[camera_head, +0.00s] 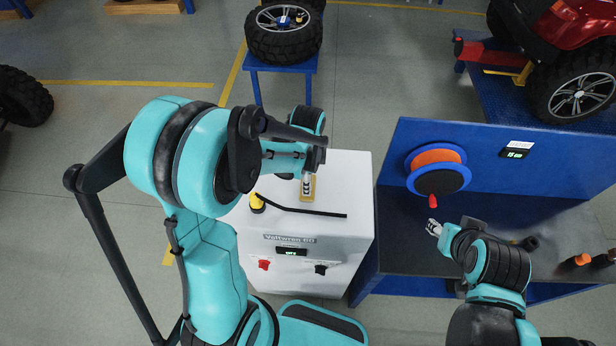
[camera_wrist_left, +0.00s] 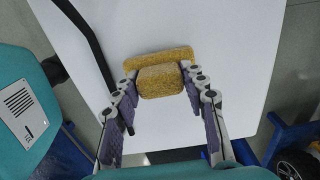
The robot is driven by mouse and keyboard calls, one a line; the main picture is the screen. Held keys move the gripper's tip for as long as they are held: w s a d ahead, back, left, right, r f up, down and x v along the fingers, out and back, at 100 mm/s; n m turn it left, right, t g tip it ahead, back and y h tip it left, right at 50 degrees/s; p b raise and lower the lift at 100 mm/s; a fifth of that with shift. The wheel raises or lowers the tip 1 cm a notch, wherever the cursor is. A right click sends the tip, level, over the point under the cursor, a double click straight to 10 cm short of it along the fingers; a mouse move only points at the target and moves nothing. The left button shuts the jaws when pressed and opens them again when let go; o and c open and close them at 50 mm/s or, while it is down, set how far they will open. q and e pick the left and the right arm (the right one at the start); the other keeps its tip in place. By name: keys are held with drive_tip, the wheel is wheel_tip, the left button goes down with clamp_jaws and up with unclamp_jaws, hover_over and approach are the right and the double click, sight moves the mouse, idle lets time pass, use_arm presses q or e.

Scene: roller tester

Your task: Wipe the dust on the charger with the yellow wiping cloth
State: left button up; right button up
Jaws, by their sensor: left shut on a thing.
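The charger (camera_head: 345,215) is a white box with a dark display on its front; its pale top also fills much of the left wrist view (camera_wrist_left: 210,40). The yellow wiping cloth (camera_wrist_left: 160,80) is between the fingertips of my left gripper (camera_wrist_left: 158,84), which is shut on it. In the head view my left gripper (camera_head: 307,184) points down over the charger's top near its back. Whether the cloth touches the top is unclear. I cannot make out dust on the visible surface. My right gripper (camera_head: 434,228) hangs over the blue bench, empty as far as I see.
A black rod (camera_head: 305,210) lies across the charger's top, beside a yellow and black piece (camera_head: 257,203). Red (camera_head: 264,265) and black (camera_head: 321,268) connectors sit on its front. An orange and blue reel (camera_head: 437,168) is on the bench panel.

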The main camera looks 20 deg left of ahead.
use_arm(q)
drive_tip(key=shift+s+d+f, duration=0.15)
drive_tip(key=shift+s+d, duration=0.05)
drive_tip(key=shift+s, duration=0.5)
drive_tip(key=shift+w+a+b, duration=0.25)
drive_tip(key=shift+w+b, duration=0.1)
drive_tip(key=shift+w, duration=0.55)
drive_tip(key=shift+w+a+b, duration=0.15)
drive_tip(key=shift+w+b, duration=0.15)
drive_tip(key=shift+w, duration=0.3)
drive_tip(key=shift+s, duration=0.5)
drive_tip(key=shift+s+d, duration=0.2)
drive_tip(key=shift+s, duration=0.3)
drive_tip(key=shift+s+d, duration=0.2)
drive_tip(key=shift+s, duration=0.25)
drive_tip(key=shift+w+a+b, duration=0.2)
drive_tip(key=shift+w+b, duration=0.15)
drive_tip(key=shift+w, duration=0.55)
drive_tip(key=shift+w+a, duration=0.25)
drive_tip(key=shift+w, duration=0.45)
drive_tip(key=shift+s+d, duration=0.25)
drive_tip(key=shift+s, duration=0.55)
drive_tip(key=shift+s+d, duration=0.2)
drive_tip(key=shift+s, duration=0.7)
drive_tip(key=shift+w+a+b, duration=0.2)
drive_tip(key=shift+w+b, duration=0.15)
drive_tip(key=shift+w, duration=0.5)
drive_tip(key=shift+w+a+b, duration=0.2)
drive_tip(key=shift+w+b, duration=0.1)
drive_tip(key=shift+w, duration=0.45)
